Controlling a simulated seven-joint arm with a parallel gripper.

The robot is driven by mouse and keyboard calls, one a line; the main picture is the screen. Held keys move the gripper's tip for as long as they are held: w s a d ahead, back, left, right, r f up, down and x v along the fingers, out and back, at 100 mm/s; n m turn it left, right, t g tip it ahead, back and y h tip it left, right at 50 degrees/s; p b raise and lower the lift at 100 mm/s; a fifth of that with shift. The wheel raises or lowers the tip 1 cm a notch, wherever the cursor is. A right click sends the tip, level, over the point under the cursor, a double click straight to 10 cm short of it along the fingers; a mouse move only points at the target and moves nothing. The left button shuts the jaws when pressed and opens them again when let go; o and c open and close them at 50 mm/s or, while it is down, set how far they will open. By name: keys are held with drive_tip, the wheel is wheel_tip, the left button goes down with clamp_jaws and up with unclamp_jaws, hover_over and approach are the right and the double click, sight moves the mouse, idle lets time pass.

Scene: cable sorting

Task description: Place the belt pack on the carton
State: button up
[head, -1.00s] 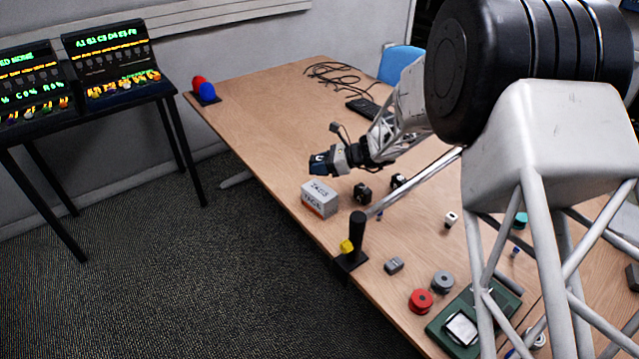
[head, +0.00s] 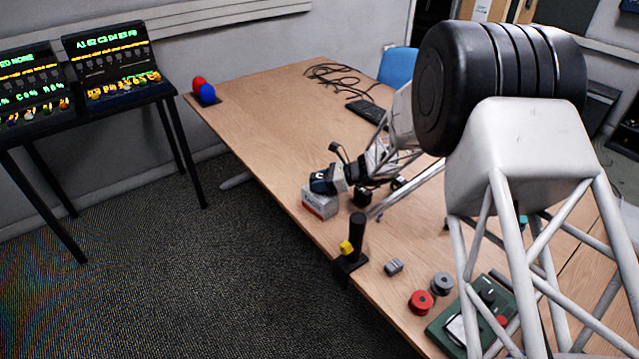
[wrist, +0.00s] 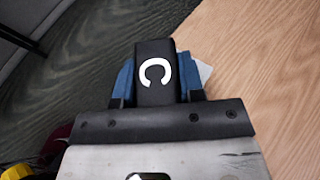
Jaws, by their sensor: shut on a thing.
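The belt pack (wrist: 154,75) is a black box with a white letter C, seen in the wrist view. My gripper (head: 322,183) is shut on it, with a blue fingertip on each side. The carton (head: 320,207) is a small white box with red print near the table's left edge in the head view. My gripper is right over its top, hiding most of that face. A pale corner (wrist: 205,71), apparently the carton's, shows beside the right finger in the wrist view. I cannot tell whether the belt pack touches the carton.
A black block (head: 361,195) stands just right of the carton. A black post with a yellow piece (head: 346,248) stands at the table edge, nearer the camera.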

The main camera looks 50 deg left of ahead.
drive_tip(key=shift+f, duration=0.25)
drive_tip(key=shift+f, duration=0.15)
drive_tip(key=o, duration=1)
drive_tip(key=shift+w+d+r, duration=0.1)
drive_tip(key=shift+r, duration=0.1)
drive_tip(key=shift+v, duration=3.6)
drive_tip(key=shift+r, duration=0.1)
